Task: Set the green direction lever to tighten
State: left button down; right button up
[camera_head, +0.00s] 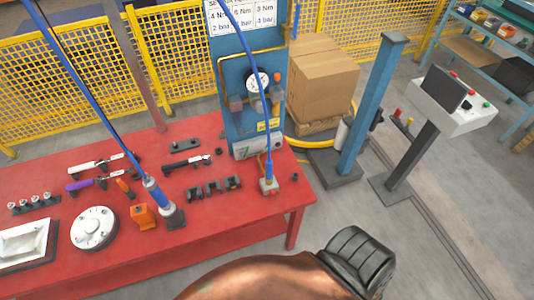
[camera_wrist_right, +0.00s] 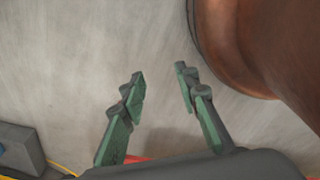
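I cannot make out a green direction lever in either view. A blue cylindrical tool (camera_head: 158,196) on a blue hose stands upright at the front middle of the red table. A second, smaller tool (camera_head: 268,180) on a blue hose stands below the blue gauge panel. My right gripper (camera_wrist_right: 160,85) is open in the right wrist view, its two green fingers apart with only grey floor between them. It is not seen in the head view, and it touches nothing. My left gripper is in neither view.
The red table (camera_head: 225,215) holds wrenches, an orange block (camera_head: 143,215), a round white flange (camera_head: 93,228) and a white tray (camera_head: 25,240). The blue panel (camera_head: 238,90) rises at its back. A blue post (camera_head: 370,110) and control stand (camera_head: 452,105) are right; floor there is partly clear.

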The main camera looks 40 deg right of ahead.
aim_at(243, 155)
jog(key=z, duration=1.25)
jog(key=k, duration=0.1)
jog(key=u, duration=0.05)
